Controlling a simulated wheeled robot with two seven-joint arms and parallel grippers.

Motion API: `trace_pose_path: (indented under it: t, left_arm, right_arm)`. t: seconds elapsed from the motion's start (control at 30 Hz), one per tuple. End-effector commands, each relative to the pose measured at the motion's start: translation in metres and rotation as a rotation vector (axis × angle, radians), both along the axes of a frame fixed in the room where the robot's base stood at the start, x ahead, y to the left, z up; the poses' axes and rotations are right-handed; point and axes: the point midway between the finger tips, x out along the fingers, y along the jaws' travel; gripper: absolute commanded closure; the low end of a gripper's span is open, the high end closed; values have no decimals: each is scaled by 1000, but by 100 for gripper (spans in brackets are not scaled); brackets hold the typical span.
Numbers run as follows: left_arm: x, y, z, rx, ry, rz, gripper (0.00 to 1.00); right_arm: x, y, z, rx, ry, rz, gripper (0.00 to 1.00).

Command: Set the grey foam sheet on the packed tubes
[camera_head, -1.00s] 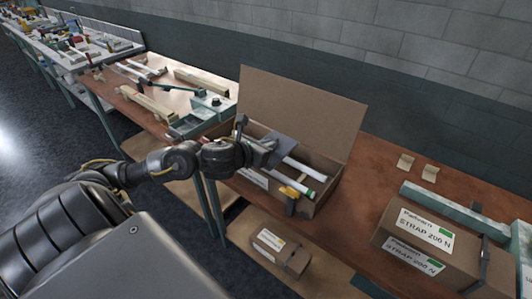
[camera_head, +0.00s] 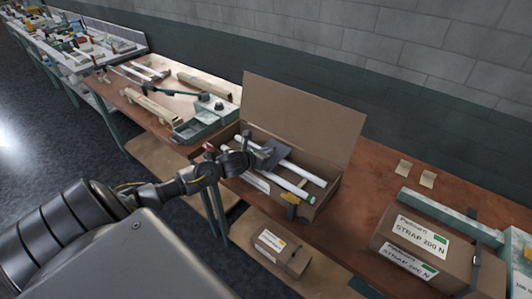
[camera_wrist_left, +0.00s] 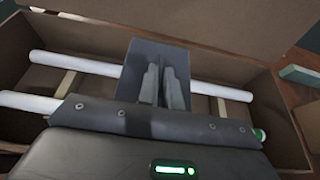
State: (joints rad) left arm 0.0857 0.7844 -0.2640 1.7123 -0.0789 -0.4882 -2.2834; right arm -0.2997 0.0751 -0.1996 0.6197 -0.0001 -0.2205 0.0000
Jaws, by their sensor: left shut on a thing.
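The grey foam sheet (camera_head: 269,153) is a small dark grey square over an open cardboard box (camera_head: 327,196). My left gripper (camera_head: 250,158) is shut on the sheet. In the left wrist view the sheet (camera_wrist_left: 134,72) stands out around the two fingers (camera_wrist_left: 164,88), above the box. White tubes lie lengthwise in the box: a far tube (camera_head: 303,173) and a nearer tube (camera_head: 289,186) with a green end. The far tube (camera_wrist_left: 72,64) passes behind the sheet in the wrist view. I cannot tell whether the sheet touches the tubes. My right gripper is out of view.
The raised box lid (camera_head: 303,115) stands at the back. A strapped carton (camera_head: 425,240) stands at the right, with two small tan pieces (camera_head: 428,179) behind it. A grey-green fixture (camera_head: 206,120) is left of the box. A smaller box (camera_head: 283,252) sits on the lower shelf.

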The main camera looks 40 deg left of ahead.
Motion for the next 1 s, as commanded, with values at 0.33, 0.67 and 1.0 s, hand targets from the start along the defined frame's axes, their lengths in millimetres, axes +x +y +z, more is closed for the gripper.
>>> trace_pose_path:
  t: [0.33, 0.67, 1.0]
  left_arm:
    - [0, 0, -14, 0, -3, 1, 100]
    - [0, 1, -22, 1, -2, 1, 100]
    - [-1, 0, -29, 1, 4, 0, 87]
  right_arm:
    - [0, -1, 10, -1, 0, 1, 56]
    - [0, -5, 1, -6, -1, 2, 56]
    - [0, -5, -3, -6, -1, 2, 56]
